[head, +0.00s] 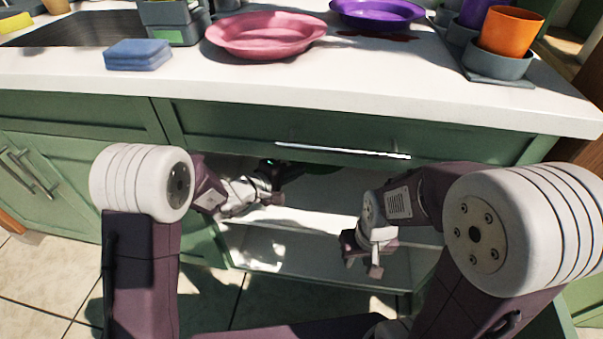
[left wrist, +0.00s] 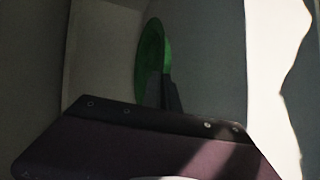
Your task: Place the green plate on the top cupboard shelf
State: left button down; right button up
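The green plate (head: 318,168) shows as a dark green sliver in shadow inside the open cupboard, below the counter's front edge. In the left wrist view the plate (left wrist: 151,58) stands edge-up in the picture, its rim against dark fingers. My left gripper (head: 273,178) reaches into the cupboard's upper part and appears shut on the plate's rim. The top cupboard shelf (head: 325,220) is pale and partly sunlit, below the left gripper. Whether the plate touches it is hidden. My right gripper (head: 363,266) is empty, its fingers apart, in front of the cupboard at the right.
A pink plate (head: 265,34), a purple plate (head: 378,12), a blue sponge (head: 137,54) and an orange cup (head: 511,31) are on the white countertop (head: 330,90). The drawer front with its handle (head: 342,150) overhangs the opening. A lower shelf (head: 320,262) looks clear.

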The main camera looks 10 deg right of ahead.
aim_at(297, 186)
pick_arm(q)
jog(key=shift+w+d+f, duration=0.1)
jog(key=shift+w+f, duration=0.25)
jog(key=shift+w, duration=0.25)
jog(key=shift+w+f, duration=0.3)
jog(key=shift+w, duration=0.25)
notch_tip(297, 186, down, 4)
jog(key=shift+f+b, duration=0.15)
jog(key=shift+b, duration=0.65)
jog(key=c, duration=1.6)
grip_release()
jog(key=shift+c, duration=0.2)
